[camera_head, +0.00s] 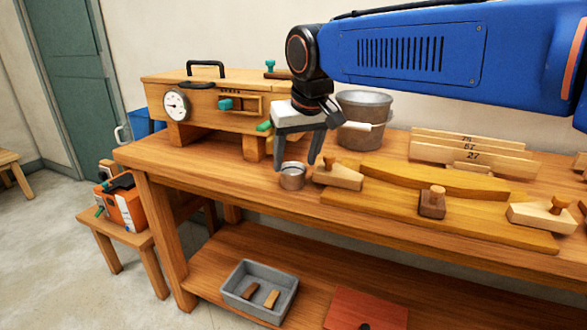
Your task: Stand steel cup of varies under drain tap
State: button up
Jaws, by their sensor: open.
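The small steel cup (292,179) stands upright on the bench top near its front edge. My gripper (296,165) points down with its two fingers spread, just above or behind the cup. I cannot tell whether a finger touches it. The wooden steam box (208,105) stands on wooden feet at the left, with a round gauge on its front. A green-handled tap (264,126) is at its lower right front corner, left of my gripper. The tap's outlet is not clearly visible.
A metal bucket (362,120) stands behind my gripper. A wooden bending form (440,208) with clamp blocks lies right of the cup. Numbered boards (470,150) stand at the back right. Bare bench top (210,160) lies left of the cup. A grey tray (258,306) is on the lower shelf.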

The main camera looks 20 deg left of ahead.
jog(key=v, duration=0.7)
jog(key=shift+r, duration=0.25)
jog(key=shift+s+d, duration=0.1)
